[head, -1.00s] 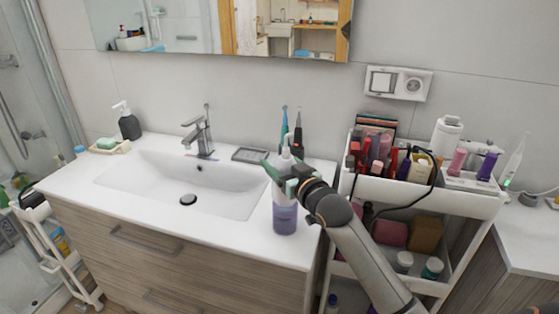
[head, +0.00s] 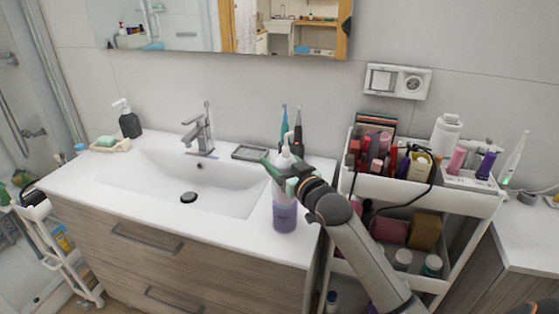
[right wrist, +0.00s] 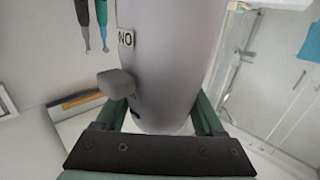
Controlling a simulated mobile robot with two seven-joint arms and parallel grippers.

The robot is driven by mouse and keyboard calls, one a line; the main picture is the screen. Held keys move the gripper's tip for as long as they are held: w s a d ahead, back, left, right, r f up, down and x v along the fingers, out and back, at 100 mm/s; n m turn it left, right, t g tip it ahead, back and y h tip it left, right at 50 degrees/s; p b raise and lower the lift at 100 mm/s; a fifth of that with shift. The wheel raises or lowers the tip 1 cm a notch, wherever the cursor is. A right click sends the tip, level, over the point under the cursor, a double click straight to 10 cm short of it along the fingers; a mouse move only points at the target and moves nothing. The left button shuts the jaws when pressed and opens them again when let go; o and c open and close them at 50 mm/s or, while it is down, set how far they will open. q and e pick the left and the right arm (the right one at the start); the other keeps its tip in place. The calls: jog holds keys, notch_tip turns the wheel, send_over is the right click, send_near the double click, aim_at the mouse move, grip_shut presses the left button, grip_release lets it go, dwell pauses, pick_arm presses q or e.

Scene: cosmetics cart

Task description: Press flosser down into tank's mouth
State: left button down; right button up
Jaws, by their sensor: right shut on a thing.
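The flosser (head: 284,161) is pale, with a thin tip, and stands about upright over the tank. My right gripper (head: 279,173) is shut around its body. In the right wrist view the flosser's grey body (right wrist: 165,55), with a side knob and an "NO" label, sits between my green fingers (right wrist: 160,118). The tank (head: 285,216) is clear with purple liquid and stands on the counter's front right. The flosser's lower end lines up with the tank's top, but my gripper hides the mouth, so I cannot tell how deep it sits. My left gripper is not in view.
The white counter (head: 240,232) has a sink (head: 155,172) and faucet (head: 200,132) to the left. Two electric toothbrushes (head: 297,138) stand behind the flosser. A white cart (head: 460,202) full of cosmetics stands close on the right. A soap dispenser (head: 129,124) stands far left.

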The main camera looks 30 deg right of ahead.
jog(key=shift+r, duration=0.1)
dwell(0.3)
jog(key=shift+p, duration=0.35)
jog(key=shift+p, duration=0.3)
dwell(0.4)
jog(key=shift+f+b, duration=0.8)
jog(key=shift+f, duration=0.55)
jog(key=o, duration=1.5)
jog(key=s, duration=0.8)
jog(key=s+b, duration=0.1)
jog(key=s, duration=0.3)
jog(key=shift+s+a+r, duration=0.25)
jog(key=shift+a+r, duration=0.1)
